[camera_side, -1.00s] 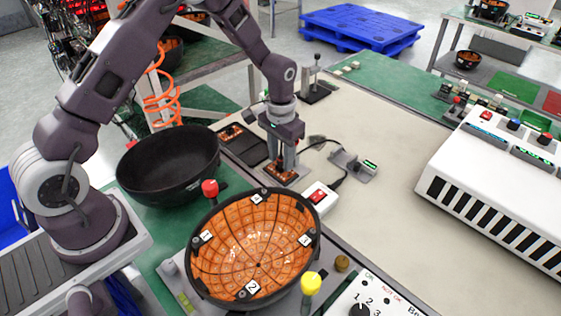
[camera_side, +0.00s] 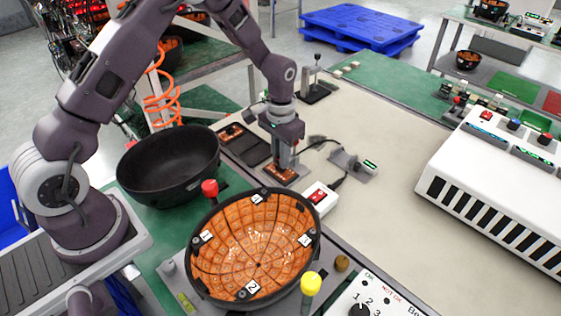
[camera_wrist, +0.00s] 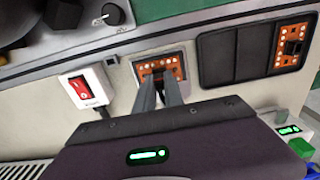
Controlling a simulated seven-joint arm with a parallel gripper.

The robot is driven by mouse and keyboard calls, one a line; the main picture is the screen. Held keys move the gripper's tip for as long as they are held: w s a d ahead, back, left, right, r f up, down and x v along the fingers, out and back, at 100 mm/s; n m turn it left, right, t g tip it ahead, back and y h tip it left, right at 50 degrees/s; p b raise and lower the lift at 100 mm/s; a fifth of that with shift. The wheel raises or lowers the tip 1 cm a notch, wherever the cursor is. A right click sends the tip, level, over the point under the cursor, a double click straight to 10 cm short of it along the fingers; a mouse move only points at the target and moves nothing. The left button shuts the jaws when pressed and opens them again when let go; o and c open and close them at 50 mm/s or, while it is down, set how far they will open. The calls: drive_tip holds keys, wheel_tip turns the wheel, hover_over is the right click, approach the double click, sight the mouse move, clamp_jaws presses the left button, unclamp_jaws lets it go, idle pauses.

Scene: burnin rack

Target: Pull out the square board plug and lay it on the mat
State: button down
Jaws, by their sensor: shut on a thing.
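My gripper (camera_side: 287,167) points down over a small orange board (camera_side: 279,174) on the bench, right of the black bowl. In the wrist view, the fingers (camera_wrist: 167,78) are close together over the dark middle of that orange board (camera_wrist: 147,68). They are shut on the square board plug, which is mostly hidden between and behind the fingertips. I cannot tell whether the plug is still seated. A black cable (camera_side: 318,143) curves right from near the gripper. No mat can be clearly told apart from the dark tray.
A dark tray (camera_side: 252,150) lies behind the board, with another orange board (camera_wrist: 291,46) at its end. A red-switch box (camera_side: 320,198) stands close in front.

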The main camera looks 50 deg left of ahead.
drive_tip(key=shift+r, duration=0.15)
idle(0.8)
drive_tip(key=shift+r, duration=2.85)
drive_tip(key=shift+r, duration=0.2)
wheel_tip(320, 180, up, 8)
drive_tip(key=w+d, duration=0.7)
drive_tip(key=w, duration=0.2)
drive_tip(key=f, duration=1)
drive_tip(key=d+f, duration=0.1)
drive_tip(key=f, duration=0.4)
drive_tip(key=shift+f, duration=0.35)
drive_tip(key=shift+f, duration=0.1)
drive_tip(key=shift+f, duration=0.45)
